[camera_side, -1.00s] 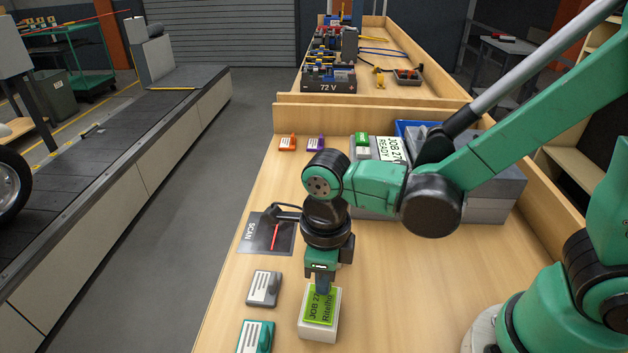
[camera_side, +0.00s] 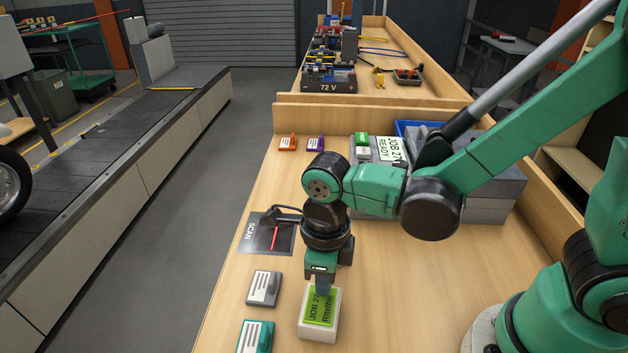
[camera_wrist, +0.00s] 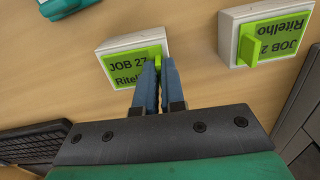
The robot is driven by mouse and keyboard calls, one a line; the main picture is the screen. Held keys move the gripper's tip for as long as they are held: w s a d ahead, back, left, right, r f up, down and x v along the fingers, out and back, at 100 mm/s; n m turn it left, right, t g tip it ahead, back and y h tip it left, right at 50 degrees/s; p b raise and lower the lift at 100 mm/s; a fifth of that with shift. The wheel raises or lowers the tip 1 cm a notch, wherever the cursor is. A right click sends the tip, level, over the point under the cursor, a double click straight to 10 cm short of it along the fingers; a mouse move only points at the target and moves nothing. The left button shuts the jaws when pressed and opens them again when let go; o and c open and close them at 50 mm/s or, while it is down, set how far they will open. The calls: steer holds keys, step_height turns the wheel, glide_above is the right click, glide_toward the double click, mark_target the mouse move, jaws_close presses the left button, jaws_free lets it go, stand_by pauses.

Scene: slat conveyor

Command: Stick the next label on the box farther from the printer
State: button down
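A white box (camera_side: 318,333) stands at the bench's front. A lime-green label (camera_side: 319,303) reading "JOB 27 Ritelho" lies on its top. In the wrist view this box (camera_wrist: 101,53) is at centre-left. My gripper (camera_wrist: 158,64) is over it, its blue fingertips close together on the label's raised green tab. Contact between label and box looks flat, but the fingers hide part of it. A second white box (camera_wrist: 224,40) at the wrist view's upper right bears a similar green label (camera_wrist: 275,38) with a tab. The grey printer (camera_side: 495,185), with a "JOB 27 READY" display (camera_side: 391,150), stands behind my arm.
A black SCAN mat (camera_side: 258,238) lies left of my wrist. A grey device (camera_side: 264,288) and a teal device (camera_side: 255,337) lie left of the box. Orange (camera_side: 287,143) and purple (camera_side: 315,143) devices sit farther back.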

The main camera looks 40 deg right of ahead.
steer(key=shift+c, duration=2.4)
jaws_free()
steer(key=shift+r, duration=0.15)
steer(key=shift+r, duration=3.4)
steer(key=w+d+r+n+t, duration=0.1)
steer(key=d+n+t, duration=0.2)
steer(key=n, duration=1.1)
steer(key=d+r+n+t, duration=0.2)
steer(key=d+n+t, duration=0.2)
steer(key=d+n, duration=0.4)
steer(key=n, duration=0.6)
steer(key=shift+w+d, duration=0.35)
